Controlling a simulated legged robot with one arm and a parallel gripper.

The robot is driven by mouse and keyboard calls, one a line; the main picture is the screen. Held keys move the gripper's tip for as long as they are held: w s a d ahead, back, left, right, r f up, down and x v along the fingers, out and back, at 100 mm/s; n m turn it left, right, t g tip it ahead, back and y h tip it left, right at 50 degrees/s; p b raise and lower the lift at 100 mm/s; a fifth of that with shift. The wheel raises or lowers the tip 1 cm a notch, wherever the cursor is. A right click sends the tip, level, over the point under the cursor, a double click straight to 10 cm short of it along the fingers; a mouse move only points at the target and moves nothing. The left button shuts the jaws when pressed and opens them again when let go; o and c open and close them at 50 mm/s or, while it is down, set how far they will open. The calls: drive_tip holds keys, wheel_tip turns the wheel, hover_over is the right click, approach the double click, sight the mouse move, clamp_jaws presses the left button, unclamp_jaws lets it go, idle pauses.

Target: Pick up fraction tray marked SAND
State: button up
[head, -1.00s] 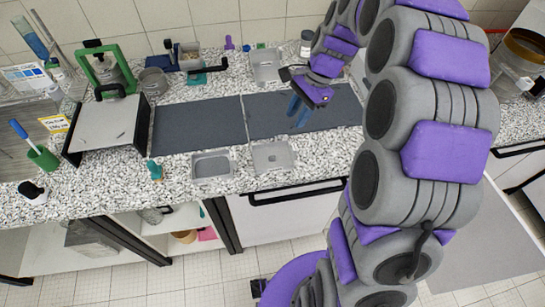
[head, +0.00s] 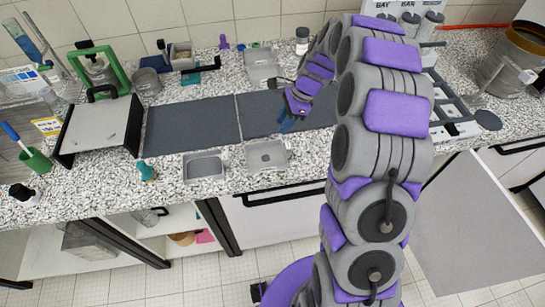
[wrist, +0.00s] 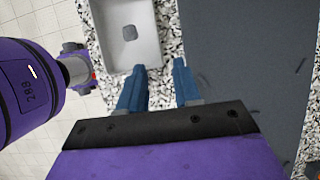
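Three shallow grey trays are in the head view: a front left tray (head: 204,178), a front right tray (head: 268,167) with a small dark patch inside, and a back tray (head: 262,68). No SAND marking is readable on any of them. My gripper (head: 286,125) is over the dark mat, just behind and right of the front right tray. In the wrist view my gripper (wrist: 158,67) has its two blue fingers apart with nothing between them. A grey tray (wrist: 145,50) with a dark square patch lies just ahead of the fingertips, apparently not touched.
Dark mats (head: 192,125) cover the middle of the speckled counter (head: 110,185). A grey-topped box with a black handle (head: 98,130) stands left, a teal-topped item (head: 147,172) near the front edge. A jar (head: 302,40) and a pot (head: 147,82) stand behind.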

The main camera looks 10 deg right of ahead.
sight(268, 154)
drive_tip(key=a+f+b, duration=0.1)
drive_tip(key=a+f, duration=0.3)
drive_tip(key=shift+a+f, duration=0.1)
drive_tip(key=f, duration=0.1)
drive_tip(key=f+b, duration=0.1)
drive_tip(key=f, duration=0.1)
drive_tip(key=shift+a+f+b, duration=0.15)
drive_tip(key=shift+a+b, duration=0.1)
drive_tip(key=shift+b, duration=0.1)
drive_tip(key=shift+d+f, duration=0.2)
drive_tip(key=shift+f, duration=0.05)
drive_tip(key=shift+d+r, duration=0.1)
drive_tip(key=shift+d, duration=0.1)
drive_tip(key=shift+a, duration=0.8)
drive_tip(key=c, duration=0.5)
clamp_jaws()
drive_tip(key=shift+d, duration=0.55)
